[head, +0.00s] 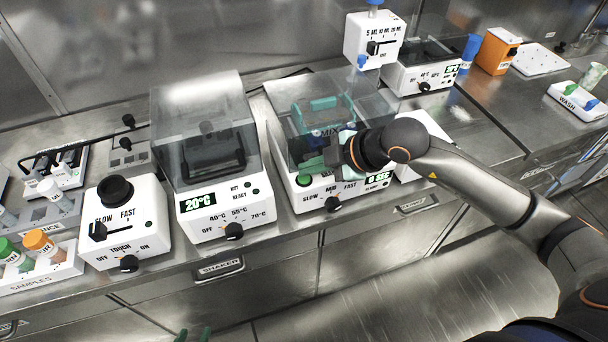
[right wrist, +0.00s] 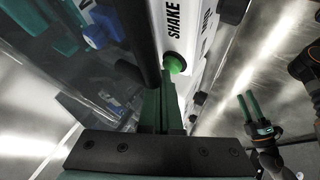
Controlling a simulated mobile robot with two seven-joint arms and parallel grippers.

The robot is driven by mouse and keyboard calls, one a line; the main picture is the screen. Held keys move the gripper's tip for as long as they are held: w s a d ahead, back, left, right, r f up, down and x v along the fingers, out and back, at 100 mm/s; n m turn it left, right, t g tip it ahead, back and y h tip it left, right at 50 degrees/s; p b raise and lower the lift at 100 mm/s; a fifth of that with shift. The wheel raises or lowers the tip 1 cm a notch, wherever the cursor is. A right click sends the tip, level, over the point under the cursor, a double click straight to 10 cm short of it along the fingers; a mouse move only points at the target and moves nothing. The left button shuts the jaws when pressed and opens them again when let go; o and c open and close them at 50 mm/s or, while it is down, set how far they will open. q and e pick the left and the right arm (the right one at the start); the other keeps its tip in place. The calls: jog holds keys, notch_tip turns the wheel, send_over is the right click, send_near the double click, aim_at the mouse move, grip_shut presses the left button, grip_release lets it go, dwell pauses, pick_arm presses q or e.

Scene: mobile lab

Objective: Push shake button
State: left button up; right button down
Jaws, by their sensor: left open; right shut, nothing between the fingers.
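The shake machine is the white box (head: 376,182) with a clear lid, a dial and a "0 SEC" display. Its green button (head: 304,180) is at the front left of the panel. In the right wrist view, the green button (right wrist: 175,62) sits beside the word SHAKE. My right gripper (head: 312,164) is shut and empty, its green fingers just above the button. In the right wrist view, its fingertips (right wrist: 167,80) reach up to the button; I cannot tell whether they touch. My left gripper (head: 193,334) is open and empty at the bottom edge, away from the machine.
A white heater (head: 220,208) showing 20°C stands left of the machine, and a vortex mixer (head: 127,228) further left. A sample rack (head: 40,280) is at the far left. My right arm crosses the bench on the right. The clear lid (head: 285,110) stands close to my right gripper.

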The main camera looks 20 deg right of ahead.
jog(key=shift+s+f+b, duration=0.1)
jog(key=shift+f+b, duration=0.3)
jog(key=shift+f, duration=0.45)
dwell(0.4)
jog(key=shift+d+r+p, duration=0.25)
jog(key=shift+r+p, duration=0.6)
jog(key=shift+r, duration=0.25)
jog(key=shift+a, duration=0.1)
jog(key=shift+r, duration=0.2)
notch_tip(320, 180, up, 5)
jog(key=p, duration=0.4)
jog(key=shift+f, duration=0.1)
